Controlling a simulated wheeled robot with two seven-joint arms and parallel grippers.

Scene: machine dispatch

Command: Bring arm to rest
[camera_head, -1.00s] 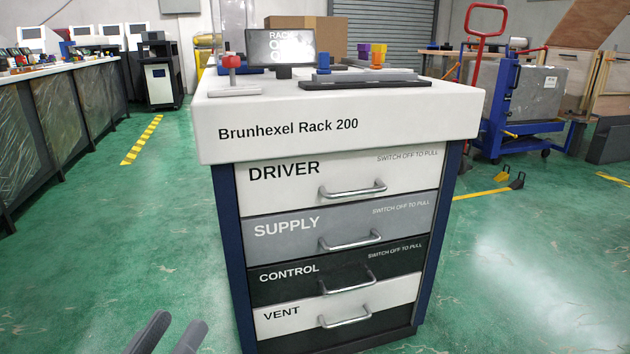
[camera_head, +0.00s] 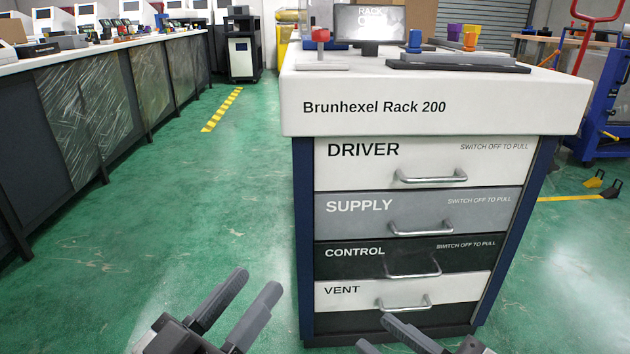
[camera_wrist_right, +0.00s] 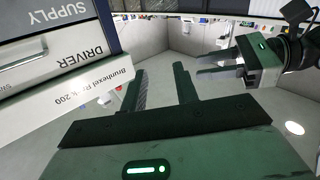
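My left gripper (camera_head: 258,280) is low in the head view, left of the rack, with its two fingers apart and nothing between them. It also shows at the right of the right wrist view (camera_wrist_right: 217,66). My right gripper (camera_head: 376,332) is only partly in the head view, at the bottom edge in front of the lower drawers. In the right wrist view (camera_wrist_right: 159,77) its two fingers are apart with nothing between them. The Brunhexel Rack 200 (camera_head: 470,108) stands ahead, its visible drawers shut. Neither gripper appears to hold anything.
On the rack top are a red-capped part (camera_head: 320,42), a screen (camera_head: 370,24) and a dark bar (camera_head: 455,66). A long dark bench (camera_head: 85,110) runs along the left. A blue cart (camera_head: 603,115) is at the right. Green floor between bench and rack is clear.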

